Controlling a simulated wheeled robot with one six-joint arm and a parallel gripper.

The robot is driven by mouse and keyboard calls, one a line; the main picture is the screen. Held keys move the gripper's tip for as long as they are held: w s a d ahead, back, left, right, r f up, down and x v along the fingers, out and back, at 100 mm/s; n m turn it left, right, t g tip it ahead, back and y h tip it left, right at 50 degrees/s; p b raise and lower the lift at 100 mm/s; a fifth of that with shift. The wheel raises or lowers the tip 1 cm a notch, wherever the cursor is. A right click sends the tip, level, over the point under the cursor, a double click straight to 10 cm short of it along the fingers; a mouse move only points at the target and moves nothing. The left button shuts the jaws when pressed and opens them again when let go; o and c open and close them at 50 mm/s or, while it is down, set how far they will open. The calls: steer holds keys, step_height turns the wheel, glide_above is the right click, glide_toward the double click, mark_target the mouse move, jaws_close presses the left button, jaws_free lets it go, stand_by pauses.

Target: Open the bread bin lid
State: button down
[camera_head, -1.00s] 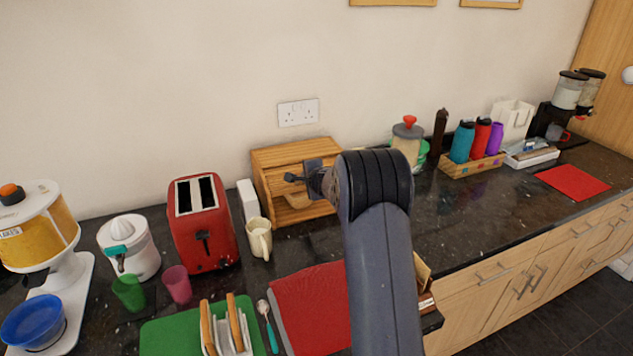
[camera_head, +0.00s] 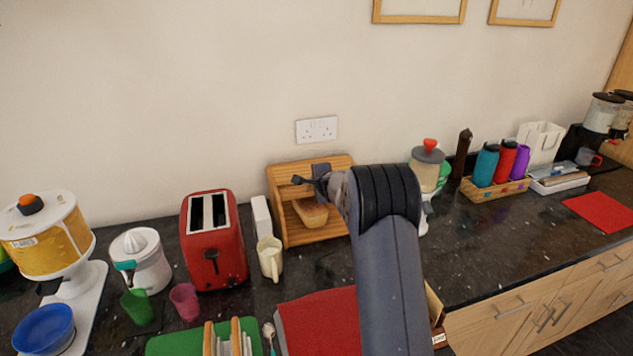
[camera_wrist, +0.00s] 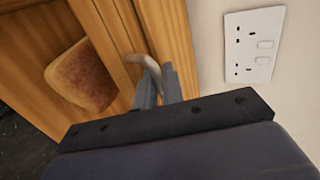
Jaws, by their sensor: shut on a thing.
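The wooden bread bin (camera_head: 280,205) stands against the wall in the head view, its front open with a loaf of bread (camera_head: 311,213) showing inside. The loaf also shows in the wrist view (camera_wrist: 84,76). In the wrist view the lid (camera_wrist: 120,40) is a wooden panel with a curved metal handle (camera_wrist: 146,62). My gripper (camera_wrist: 157,85) is shut on the handle. In the head view my gripper (camera_head: 308,181) is at the upper front of the bin, and my arm hides the bin's right side.
A red toaster (camera_head: 213,240) and a cream mug (camera_head: 270,258) stand left of the bin. A blender-like jar (camera_head: 427,168) stands to the right. A wall socket (camera_head: 316,130) is just above the bin.

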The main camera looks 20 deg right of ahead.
steer(key=c, duration=1.7)
jaws_free()
steer(key=shift+o, duration=0.3)
steer(key=shift+s+f, duration=0.1)
steer(key=shift+s, duration=0.05)
steer(key=b+v, duration=0.3)
steer(key=v, duration=0.7)
steer(key=shift+s+r, duration=0.25)
steer(key=shift+r, duration=0.2)
